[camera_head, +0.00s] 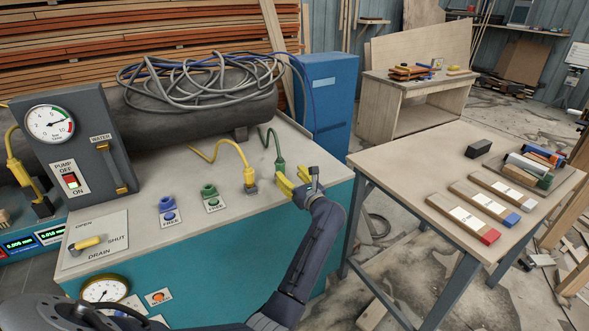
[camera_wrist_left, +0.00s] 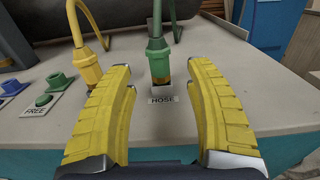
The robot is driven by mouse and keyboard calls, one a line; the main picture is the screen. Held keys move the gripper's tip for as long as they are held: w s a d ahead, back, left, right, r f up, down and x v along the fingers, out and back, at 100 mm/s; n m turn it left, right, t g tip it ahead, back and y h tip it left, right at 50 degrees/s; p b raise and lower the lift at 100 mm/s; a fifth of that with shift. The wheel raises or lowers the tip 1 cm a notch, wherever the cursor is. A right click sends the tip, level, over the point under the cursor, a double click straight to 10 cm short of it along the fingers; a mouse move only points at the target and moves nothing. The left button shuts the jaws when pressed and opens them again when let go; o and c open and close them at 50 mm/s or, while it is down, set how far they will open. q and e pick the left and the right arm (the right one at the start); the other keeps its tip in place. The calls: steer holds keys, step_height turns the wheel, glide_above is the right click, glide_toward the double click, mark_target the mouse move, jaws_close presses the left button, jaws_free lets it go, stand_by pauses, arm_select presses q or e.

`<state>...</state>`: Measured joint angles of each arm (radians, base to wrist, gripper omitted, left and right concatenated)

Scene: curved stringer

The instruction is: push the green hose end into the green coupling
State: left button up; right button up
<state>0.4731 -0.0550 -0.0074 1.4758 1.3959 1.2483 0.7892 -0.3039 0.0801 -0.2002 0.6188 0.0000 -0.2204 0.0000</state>
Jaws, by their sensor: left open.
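The green hose end (camera_head: 280,160) stands upright at the back of the bench top, on a spot labelled HOSE in the left wrist view (camera_wrist_left: 159,58). The green coupling (camera_head: 210,194) sits to its left with a FREE label before it; it also shows at the left of the wrist view (camera_wrist_left: 58,82). My left gripper (camera_head: 293,180) has yellow fingers and is open. It is just in front of the green hose end, which appears between the fingertips in the wrist view. No contact can be made out. My right gripper is not in view.
A yellow hose end (camera_head: 249,177) stands close to the left of the green one. A blue coupling (camera_head: 167,206) is left of the green coupling. The pump panel (camera_head: 75,145) and drain handle (camera_head: 88,243) are farther left. A side table (camera_head: 400,165) holds several blocks at right.

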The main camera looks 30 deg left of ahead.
mark_target(282, 167)
arm_select(q)
steer(key=shift+w+a+f, duration=0.15)
steer(key=shift+w+a, duration=0.2)
steer(key=shift+a, duration=0.3)
steer(key=shift+x, duration=3.15)
steer(key=shift+s, duration=0.1)
jaws_close()
